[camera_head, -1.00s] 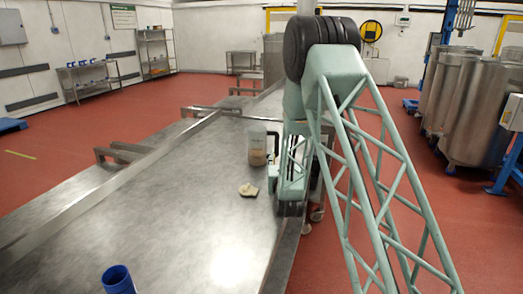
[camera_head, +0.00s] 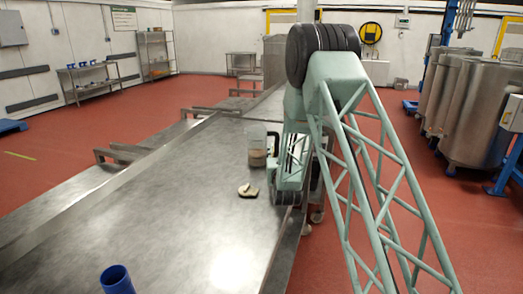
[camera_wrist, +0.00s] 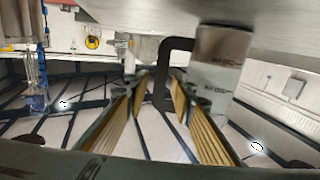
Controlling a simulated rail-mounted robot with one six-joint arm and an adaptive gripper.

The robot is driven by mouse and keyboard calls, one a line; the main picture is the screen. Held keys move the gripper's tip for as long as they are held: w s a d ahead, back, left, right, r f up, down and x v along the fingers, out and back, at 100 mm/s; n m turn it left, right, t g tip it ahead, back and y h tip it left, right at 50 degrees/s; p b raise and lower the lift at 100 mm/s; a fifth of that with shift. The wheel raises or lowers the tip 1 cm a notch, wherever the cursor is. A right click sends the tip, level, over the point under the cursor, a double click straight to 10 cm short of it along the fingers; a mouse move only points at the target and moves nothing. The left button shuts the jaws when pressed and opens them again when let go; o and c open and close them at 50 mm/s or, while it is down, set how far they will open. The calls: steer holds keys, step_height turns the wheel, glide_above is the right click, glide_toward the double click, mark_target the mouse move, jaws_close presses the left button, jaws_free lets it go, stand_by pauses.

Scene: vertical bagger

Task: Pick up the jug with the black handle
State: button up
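The jug (camera_head: 257,148) is clear with brownish contents and stands on the steel table, left of my arm. In the wrist view the jug (camera_wrist: 218,70) shows at the upper right, with the table surface at the top of the picture. Its black handle (camera_wrist: 164,75) lies between my fingertips. My gripper (camera_wrist: 159,88) is open, with a ribbed yellow pad on each side of the handle; I see a gap, and contact is not clear.
A small pale flat object (camera_head: 248,190) lies on the table (camera_head: 170,215) in front of the jug. A blue cylinder (camera_head: 117,279) stands at the near edge. Metal brackets line the table's left edge. The table's middle left is clear.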

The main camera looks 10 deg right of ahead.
mark_target(277, 145)
steer(key=shift+w+d+f+b, duration=0.1)
steer(key=shift+w+b, duration=0.25)
steer(key=shift+w, duration=0.95)
steer(key=shift+w+d+b, duration=0.1)
steer(key=shift+w+b, duration=0.2)
steer(key=shift+w, duration=0.95)
jaws_close()
